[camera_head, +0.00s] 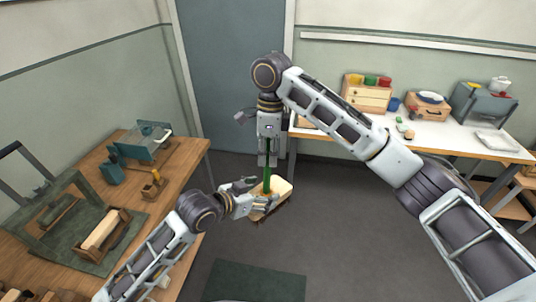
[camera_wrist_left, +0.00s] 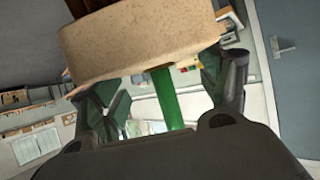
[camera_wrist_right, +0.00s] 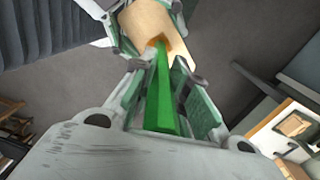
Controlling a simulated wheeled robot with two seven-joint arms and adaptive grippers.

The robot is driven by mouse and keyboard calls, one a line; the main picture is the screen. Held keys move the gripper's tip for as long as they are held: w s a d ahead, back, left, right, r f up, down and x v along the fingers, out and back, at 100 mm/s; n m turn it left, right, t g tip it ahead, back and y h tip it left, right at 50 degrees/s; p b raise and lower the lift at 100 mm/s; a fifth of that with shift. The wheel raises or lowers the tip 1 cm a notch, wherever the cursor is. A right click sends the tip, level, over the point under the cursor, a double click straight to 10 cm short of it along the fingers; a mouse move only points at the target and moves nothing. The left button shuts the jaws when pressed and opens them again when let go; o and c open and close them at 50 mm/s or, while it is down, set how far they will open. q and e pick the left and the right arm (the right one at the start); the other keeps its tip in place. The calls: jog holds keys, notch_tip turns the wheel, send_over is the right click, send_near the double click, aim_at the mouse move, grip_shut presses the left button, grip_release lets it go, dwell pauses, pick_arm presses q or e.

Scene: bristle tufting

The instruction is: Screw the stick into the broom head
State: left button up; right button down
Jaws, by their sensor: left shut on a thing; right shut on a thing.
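The tan broom head (camera_head: 280,196) is in the air between the two benches. It shows large in the left wrist view (camera_wrist_left: 140,45) and at the top of the right wrist view (camera_wrist_right: 146,22). My left gripper (camera_head: 254,191) is shut on it, with fingers on either side. The green stick (camera_head: 267,176) stands nearly upright above the broom head, its lower end at an orange spot (camera_wrist_right: 157,42) on the head's face. My right gripper (camera_head: 268,160) is shut on the stick from above; the stick runs between its fingers (camera_wrist_right: 162,100). How deep the stick's end sits is hidden.
A wooden bench (camera_head: 184,165) on the left holds a green mat with a wooden block, a teal fixture (camera_head: 146,140) and small parts. A white-topped bench (camera_head: 450,135) at the back right holds drawers and bins. The floor below the broom head is clear.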

aim_at(269, 140)
jog(key=c, duration=1.4)
grip_release()
jog(key=shift+w+d+r, duration=0.1)
jog(key=shift+w+r, duration=0.05)
jog(key=shift+r, duration=2.1)
jog(key=shift+o, duration=0.7)
jog(key=shift+n, duration=0.3)
